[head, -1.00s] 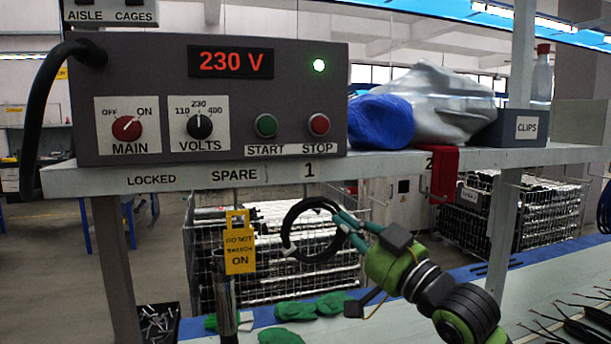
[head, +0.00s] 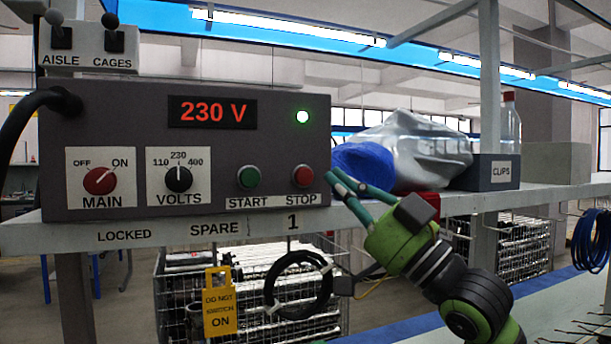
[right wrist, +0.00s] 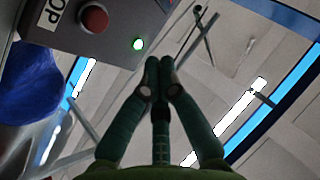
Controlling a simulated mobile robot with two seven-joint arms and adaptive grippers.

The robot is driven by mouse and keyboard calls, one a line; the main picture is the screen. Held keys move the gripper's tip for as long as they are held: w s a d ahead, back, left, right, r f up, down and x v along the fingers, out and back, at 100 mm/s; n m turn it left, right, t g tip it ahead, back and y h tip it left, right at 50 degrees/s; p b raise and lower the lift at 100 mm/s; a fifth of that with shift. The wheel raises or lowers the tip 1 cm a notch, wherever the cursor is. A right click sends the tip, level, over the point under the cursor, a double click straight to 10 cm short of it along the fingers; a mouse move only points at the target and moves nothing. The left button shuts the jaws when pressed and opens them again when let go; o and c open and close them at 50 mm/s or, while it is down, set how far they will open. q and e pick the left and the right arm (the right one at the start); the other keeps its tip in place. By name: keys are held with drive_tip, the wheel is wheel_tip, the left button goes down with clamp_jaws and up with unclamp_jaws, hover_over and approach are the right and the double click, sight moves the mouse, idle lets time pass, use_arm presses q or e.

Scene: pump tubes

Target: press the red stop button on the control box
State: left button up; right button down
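The grey control box (head: 270,145) stands on the shelf, its display reading 230 V and its green lamp lit. The red stop button (head: 303,176) is at its lower right, above the STOP label, beside the green start button (head: 248,177). My right gripper (head: 336,180) is shut and empty, its fingertips to the right of the stop button in the picture; contact is not visible. In the right wrist view the shut fingertips (right wrist: 160,64) point up the picture, with the red button (right wrist: 94,19) to their upper left. My left gripper is out of view.
A blue bundle (head: 362,160), a silvery bag (head: 415,150) and a clips box (head: 493,172) stand right of the control box on the shelf (head: 120,234). A black coil (head: 298,284) and a yellow tag (head: 219,304) hang below. The red main knob (head: 99,181) is at left.

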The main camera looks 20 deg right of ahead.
sight(303, 170)
drive_tip(key=shift+w+d+p, duration=0.15)
drive_tip(key=shift+w+p, duration=0.6)
drive_tip(key=shift+w, duration=1.2)
drive_tip(key=shift+w+d+p, duration=0.1)
drive_tip(key=shift+w+p, duration=0.6)
drive_tip(key=shift+w, duration=1.2)
drive_tip(key=shift+w, duration=0.1)
drive_tip(key=shift+w+p, duration=0.3)
drive_tip(key=shift+w, duration=0.05)
drive_tip(key=shift+w+p, duration=0.45)
drive_tip(key=shift+w, duration=0.15)
drive_tip(key=shift+s+f+b, duration=0.1)
drive_tip(key=shift+s+b, duration=0.3)
drive_tip(key=shift+s, duration=0.6)
